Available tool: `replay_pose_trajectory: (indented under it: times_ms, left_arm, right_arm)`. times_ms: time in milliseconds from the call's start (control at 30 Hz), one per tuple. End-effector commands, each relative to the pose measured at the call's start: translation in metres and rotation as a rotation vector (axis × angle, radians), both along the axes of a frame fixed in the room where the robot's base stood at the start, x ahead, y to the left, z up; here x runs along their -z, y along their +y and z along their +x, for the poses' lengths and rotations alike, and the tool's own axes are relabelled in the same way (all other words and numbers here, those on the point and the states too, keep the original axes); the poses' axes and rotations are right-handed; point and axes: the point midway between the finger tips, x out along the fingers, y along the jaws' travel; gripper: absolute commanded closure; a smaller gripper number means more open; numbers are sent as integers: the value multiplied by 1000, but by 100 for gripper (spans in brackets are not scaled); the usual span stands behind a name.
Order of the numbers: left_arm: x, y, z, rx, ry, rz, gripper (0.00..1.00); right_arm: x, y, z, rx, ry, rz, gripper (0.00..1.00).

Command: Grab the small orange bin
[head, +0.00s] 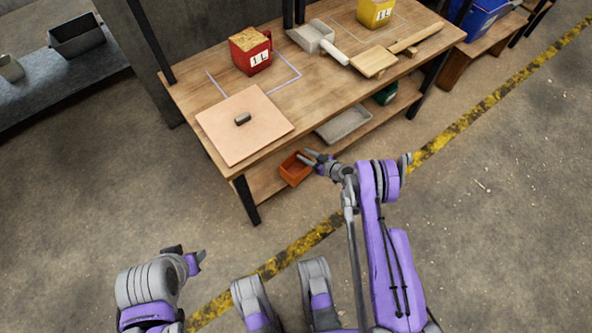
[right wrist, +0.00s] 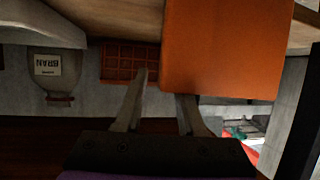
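The small orange bin (head: 295,170) stands on the lower shelf of the wooden table, near its left front end. My right gripper (head: 311,158) is at the bin's right side, close to its rim. In the right wrist view the bin (right wrist: 226,48) fills the upper middle. There, the right gripper (right wrist: 165,84) has its fingers spread. One finger shows just left of the bin's edge with a gap, and the tip of the other is hidden behind the bin. My left gripper (head: 195,261) is low at the left, far from the bin; its opening is unclear.
The table top above (head: 335,90) overhangs the lower shelf. A grey tray (head: 343,125) lies right of the bin on that shelf, and a black table leg (head: 246,198) stands to its left. A pink board (head: 243,130) lies on top. The floor in front is clear.

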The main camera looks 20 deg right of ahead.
Motion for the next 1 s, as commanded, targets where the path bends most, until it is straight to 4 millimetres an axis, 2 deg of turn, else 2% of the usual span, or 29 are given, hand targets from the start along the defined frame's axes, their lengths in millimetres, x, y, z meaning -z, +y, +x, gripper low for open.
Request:
replay_pose_trajectory:
  times_ms: [267, 367, 500, 1000]
  left_arm:
    - [1, 0, 0, 0, 0, 0, 50]
    - [1, 0, 0, 0, 0, 0, 50]
    - [1, 0, 0, 0, 0, 0, 50]
    - [1, 0, 0, 0, 0, 0, 50]
  right_arm:
    - [1, 3, 4, 0, 0, 0, 61]
    - [1, 2, 4, 0, 0, 0, 76]
    - [1, 2, 4, 0, 0, -1, 100]
    - [1, 2, 4, 0, 0, -1, 100]
